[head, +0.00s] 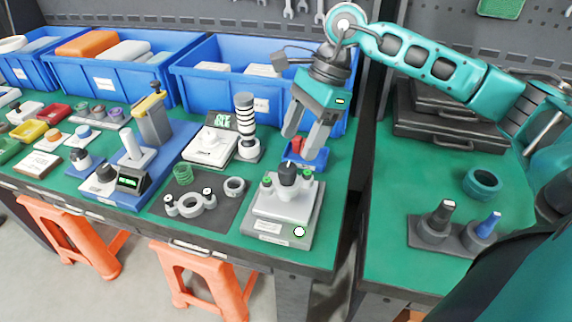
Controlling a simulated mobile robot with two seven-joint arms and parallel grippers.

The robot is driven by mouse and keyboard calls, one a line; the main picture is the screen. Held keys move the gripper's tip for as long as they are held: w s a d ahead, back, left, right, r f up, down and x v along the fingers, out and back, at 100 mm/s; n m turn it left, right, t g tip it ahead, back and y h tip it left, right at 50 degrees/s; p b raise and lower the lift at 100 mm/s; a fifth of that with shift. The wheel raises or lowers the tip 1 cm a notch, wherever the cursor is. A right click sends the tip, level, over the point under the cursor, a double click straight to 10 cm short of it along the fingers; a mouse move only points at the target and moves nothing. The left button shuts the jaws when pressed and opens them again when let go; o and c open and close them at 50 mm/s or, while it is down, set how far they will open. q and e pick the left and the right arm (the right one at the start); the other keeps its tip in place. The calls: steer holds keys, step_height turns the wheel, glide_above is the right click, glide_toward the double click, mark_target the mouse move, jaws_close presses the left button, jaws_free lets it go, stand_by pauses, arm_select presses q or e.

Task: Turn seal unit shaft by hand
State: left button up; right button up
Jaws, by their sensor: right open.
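The seal unit (284,203) is a light grey housing on a grey base plate, near the right front corner of the left bench's green top. Its dark shaft (288,173) stands upright in the middle, between two green-capped fittings. My right gripper (306,143) points downward, above and slightly behind the shaft. Its two grey fingers are apart and hold nothing. A gap shows between the fingertips and the shaft. My left gripper is not in view.
Behind the gripper stand blue bins (224,85). A small blue tray (313,158) with a red part sits close behind the unit. Left are a dark mat (212,219) with rings and a blue test stand (157,165). Orange stools (73,230) stand below.

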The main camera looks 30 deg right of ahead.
mark_target(288, 166)
steer(key=x, duration=0.7)
steer(key=shift+w+a+f, duration=0.1)
steer(key=shift+a+f, duration=0.05)
steer(key=shift+f, duration=0.15)
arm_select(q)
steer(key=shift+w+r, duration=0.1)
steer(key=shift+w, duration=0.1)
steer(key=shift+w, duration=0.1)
arm_select(e)
steer(key=shift+c, duration=0.2)
steer(key=c, duration=1)
